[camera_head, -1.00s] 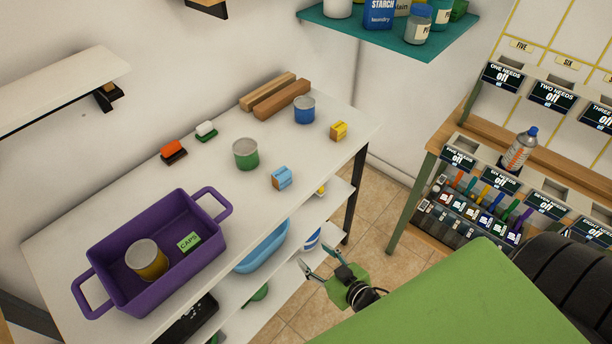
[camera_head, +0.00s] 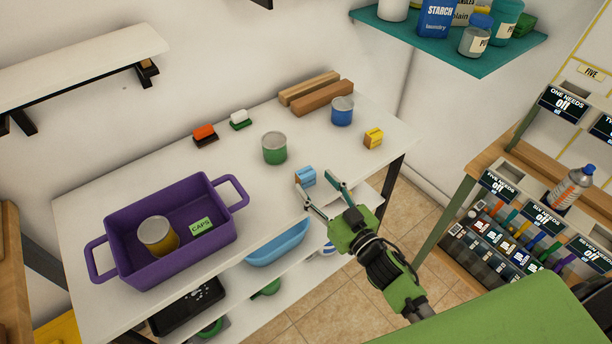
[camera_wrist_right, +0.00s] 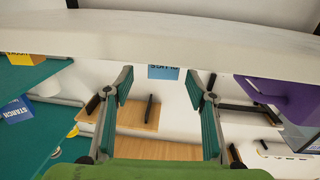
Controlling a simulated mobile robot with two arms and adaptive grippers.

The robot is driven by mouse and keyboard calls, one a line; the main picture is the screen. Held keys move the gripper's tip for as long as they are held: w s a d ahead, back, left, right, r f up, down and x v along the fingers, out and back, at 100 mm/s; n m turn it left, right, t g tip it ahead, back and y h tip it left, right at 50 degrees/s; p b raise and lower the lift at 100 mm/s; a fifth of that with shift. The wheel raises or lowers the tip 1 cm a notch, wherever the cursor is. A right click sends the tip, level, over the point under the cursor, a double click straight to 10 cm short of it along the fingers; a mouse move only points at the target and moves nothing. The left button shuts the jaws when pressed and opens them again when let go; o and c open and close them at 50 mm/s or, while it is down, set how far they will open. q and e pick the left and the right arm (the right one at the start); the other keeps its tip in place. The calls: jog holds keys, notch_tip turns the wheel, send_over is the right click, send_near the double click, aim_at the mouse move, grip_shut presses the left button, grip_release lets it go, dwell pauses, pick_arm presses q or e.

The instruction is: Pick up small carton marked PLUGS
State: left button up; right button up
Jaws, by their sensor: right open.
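The small carton marked PLUGS (camera_wrist_right: 163,72) is a blue box with upside-down lettering at the top middle of the right wrist view. In the head view it is the small blue and tan box (camera_head: 305,177) near the front edge of the white table (camera_head: 232,258). My right gripper (camera_head: 314,181) is open and empty at that edge, its fingertips close to the carton. In the wrist view the carton shows between the fingertips of the gripper (camera_wrist_right: 158,78); contact cannot be told. My left gripper is not in view.
A green can (camera_head: 274,148) stands behind the carton, and a yellow box (camera_head: 373,138) and a blue can (camera_head: 342,111) are to its right. A purple tub (camera_head: 122,262) holds a can and a CAPS carton (camera_head: 201,226). A teal shelf (camera_head: 480,62) hangs above right.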

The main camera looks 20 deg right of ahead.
aim_at(309, 177)
jog(key=shift+w+a+r, duration=0.15)
jog(key=shift+w+a, duration=0.05)
jog(key=shift+w, duration=0.15)
jog(key=x, duration=0.1)
jog(key=p+x, duration=0.1)
jog(key=x, duration=0.1)
jog(key=shift+w+a+r, duration=0.2)
jog(key=shift+w+a, duration=0.05)
jog(key=shift+a, duration=0.05)
jog(key=shift+w+a+f, duration=0.1)
jog(key=shift+w+f, duration=0.05)
jog(key=shift+w, duration=0.35)
jog(key=c, duration=1.2)
